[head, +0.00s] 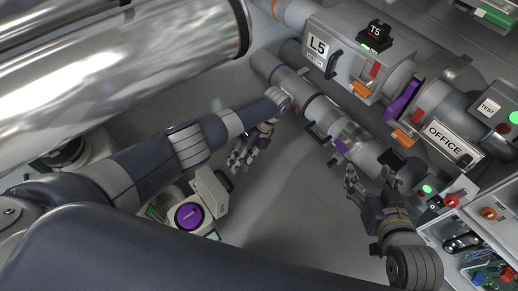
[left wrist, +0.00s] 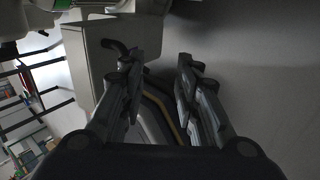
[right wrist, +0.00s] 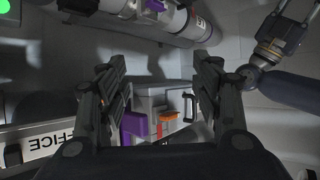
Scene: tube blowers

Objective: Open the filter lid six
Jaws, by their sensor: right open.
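No lid with a readable six shows. A grey box labelled L5 (head: 318,46) with a black handle (head: 333,65) is at the upper right in the head view. In the right wrist view a grey box with a black handle (right wrist: 188,106) lies between and beyond the fingers. My right gripper (head: 351,184) is open and empty below the tube line; its fingers (right wrist: 160,68) are apart. My left gripper (head: 240,158) is left of the tubes. Its fingers (left wrist: 157,68) stand apart with nothing between them, near a pale box with a dark hooked handle (left wrist: 118,48).
An OFFICE sign (head: 452,141), purple lever (head: 403,101) and orange latch (head: 362,90) sit along the tube line. A unit with a purple round cap (head: 188,216) stands at lower left. A large metal cylinder (head: 120,75) fills the upper left. Floor between the grippers is clear.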

